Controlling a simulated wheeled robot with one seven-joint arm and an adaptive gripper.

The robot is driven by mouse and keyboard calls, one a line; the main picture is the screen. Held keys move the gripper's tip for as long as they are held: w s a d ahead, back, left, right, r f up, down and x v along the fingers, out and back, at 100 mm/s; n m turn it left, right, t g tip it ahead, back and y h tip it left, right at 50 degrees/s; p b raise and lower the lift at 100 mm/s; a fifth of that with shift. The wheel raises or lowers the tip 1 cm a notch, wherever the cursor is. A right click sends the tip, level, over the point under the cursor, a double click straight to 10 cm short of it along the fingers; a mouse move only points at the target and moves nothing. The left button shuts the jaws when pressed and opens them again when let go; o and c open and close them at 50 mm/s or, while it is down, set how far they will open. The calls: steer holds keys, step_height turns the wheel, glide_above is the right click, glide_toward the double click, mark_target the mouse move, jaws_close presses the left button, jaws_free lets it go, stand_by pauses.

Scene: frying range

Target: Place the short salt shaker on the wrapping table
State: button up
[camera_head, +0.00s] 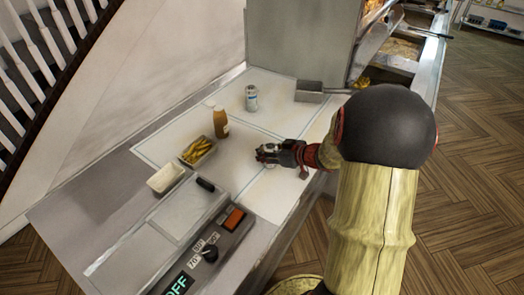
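My gripper (266,153) is low over the pale work surface (262,187), near the middle of the view, reaching in from the right. A small grey and whitish shape shows at its fingertips. It is too small to tell whether this is the short salt shaker or part of the fingers, or whether the fingers are closed. A pale, blue-marked cylinder (251,98) stands upright farther back, apart from my gripper; I cannot tell if it is a shaker or a can. No other thing here is clearly a short salt shaker.
A brown bottle (220,121) stands left of my gripper. A tray of fries (198,151) and an empty white tray (165,179) lie farther left. A metal container (309,92) is at the back right. A panel reading OFF (207,254) is in front. Fryers (402,48) line the far right.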

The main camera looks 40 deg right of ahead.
steer(key=o, duration=0.7)
steer(key=shift+o, duration=0.2)
steer(key=shift+r, duration=0.1)
steer(key=p+v, duration=0.4)
steer(key=v, duration=0.8)
steer(key=w+r+m+g+h, duration=0.1)
steer(key=w+r+h, duration=0.25)
steer(key=r, duration=0.35)
steer(key=w+r+m+h, duration=0.1)
steer(key=w+r+h, duration=0.1)
steer(key=r+h, duration=0.45)
steer(key=s+a+g+y, duration=0.2)
steer(key=s+a+y, duration=0.1)
steer(key=s+a, duration=0.6)
steer(key=s+a+g+y, duration=0.3)
steer(key=s+a, duration=0.6)
steer(key=a, duration=0.8)
steer(key=shift+m+g+y, duration=0.3)
steer(key=shift+y, duration=0.1)
steer(key=shift+r, duration=0.15)
